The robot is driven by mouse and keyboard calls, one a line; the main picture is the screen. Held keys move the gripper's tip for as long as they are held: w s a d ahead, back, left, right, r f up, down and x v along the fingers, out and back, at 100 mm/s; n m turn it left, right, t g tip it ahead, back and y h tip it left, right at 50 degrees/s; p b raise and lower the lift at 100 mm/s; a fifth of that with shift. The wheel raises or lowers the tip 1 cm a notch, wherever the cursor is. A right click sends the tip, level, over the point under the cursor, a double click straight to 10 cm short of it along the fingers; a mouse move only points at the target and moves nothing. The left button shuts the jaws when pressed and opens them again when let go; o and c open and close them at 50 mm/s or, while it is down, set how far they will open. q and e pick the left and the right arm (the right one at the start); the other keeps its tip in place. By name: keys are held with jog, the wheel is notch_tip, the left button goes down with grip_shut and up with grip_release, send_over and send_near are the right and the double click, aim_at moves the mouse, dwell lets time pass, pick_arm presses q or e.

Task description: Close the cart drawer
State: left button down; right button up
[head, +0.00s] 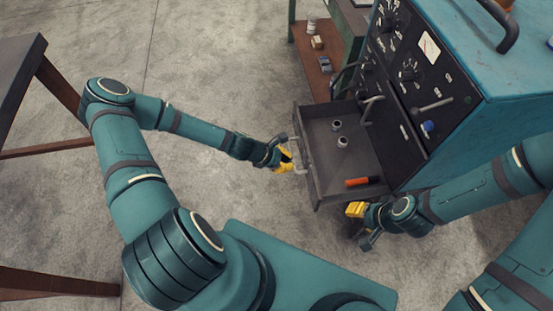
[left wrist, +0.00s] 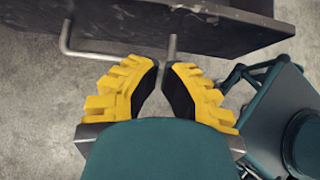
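The cart drawer (head: 330,150) is a dark open tray. It sticks out to the left from the front of the teal cart (head: 520,105). A grey bar handle (head: 297,148) is on its outer face, which also shows in the left wrist view (left wrist: 215,28). My left gripper (head: 287,161) is at the handle; in the left wrist view its yellow fingertips (left wrist: 161,66) lie over the bar, close together with a narrow gap. Contact cannot be made out. My right gripper (head: 358,212) is just below the drawer's near corner; its finger gap is unclear.
Two small metal cylinders and an orange-handled tool (head: 362,181) lie in the drawer. A brown shelf (head: 314,62) with small items stands behind. A dark table (head: 18,75) is at the left. The floor left of the drawer is clear.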

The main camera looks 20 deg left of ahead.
aim_at(307, 162)
pick_arm(q)
jog(key=shift+w+d+f+b, duration=0.15)
jog(key=shift+w+d, duration=0.5)
jog(key=shift+d, duration=0.3)
jog(key=shift+w+d+f+b, duration=0.15)
jog(key=shift+w+d, duration=0.45)
jog(key=shift+d, duration=0.3)
jog(key=shift+w+d+r, duration=0.1)
jog(key=shift+w+d, duration=0.2)
jog(key=shift+d, duration=0.2)
jog(key=w+d, duration=0.3)
jog(key=d, duration=0.2)
jog(key=w+d, duration=0.3)
jog(key=d, duration=0.2)
jog(key=w+d, duration=0.4)
jog(key=d, duration=0.1)
jog(key=shift+w, duration=0.1)
